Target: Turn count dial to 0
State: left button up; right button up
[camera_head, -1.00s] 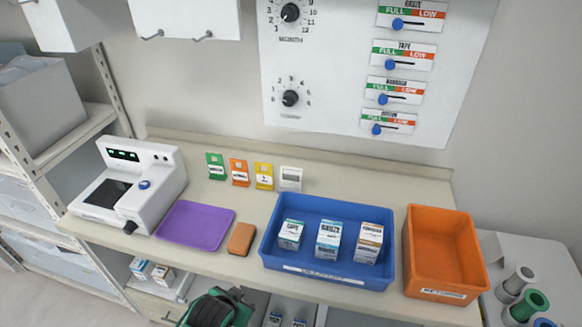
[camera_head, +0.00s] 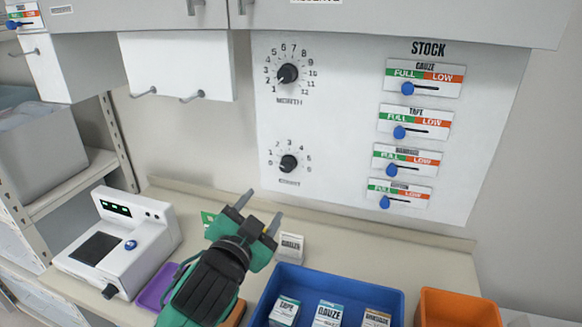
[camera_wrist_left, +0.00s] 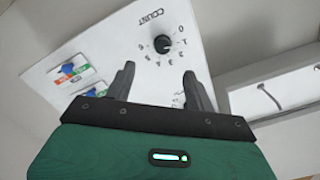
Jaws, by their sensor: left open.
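The count dial (camera_head: 288,163) is a black round knob with numbers around it, on the white wall panel below the month dial. It also shows in the left wrist view (camera_wrist_left: 162,44), with its COUNT label, just beyond the fingers. I cannot tell exactly which number its pointer marks. My left gripper (camera_head: 259,207) is open and empty, below and left of the dial in the head view and apart from it. In the left wrist view its two fingers (camera_wrist_left: 159,72) stand apart, with the dial beyond the gap. My right gripper is not in view.
The month dial (camera_head: 288,74) sits above, and several blue stock sliders (camera_head: 400,132) sit to the right on the panel. White cupboards with hooks (camera_head: 178,65) hang to the left. Below are a blue tray (camera_head: 262,308), an orange bin (camera_head: 455,298) and a white device (camera_head: 118,245).

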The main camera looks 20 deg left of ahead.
aim_at(285, 169)
pick_arm(q)
jog(key=w, duration=0.4)
jog(key=w+p, duration=0.1)
jog(key=w, duration=0.3)
jog(key=w+r, duration=0.1)
jog(key=w, duration=0.3)
jog(key=shift+d, duration=0.2)
jog(key=shift+w+p, duration=0.3)
jog(key=shift+w, duration=0.3)
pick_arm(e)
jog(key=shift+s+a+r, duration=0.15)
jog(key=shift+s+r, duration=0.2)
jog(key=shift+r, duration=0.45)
pick_arm(q)
jog(key=shift+c, duration=0.2)
jog(key=c, duration=0.9)
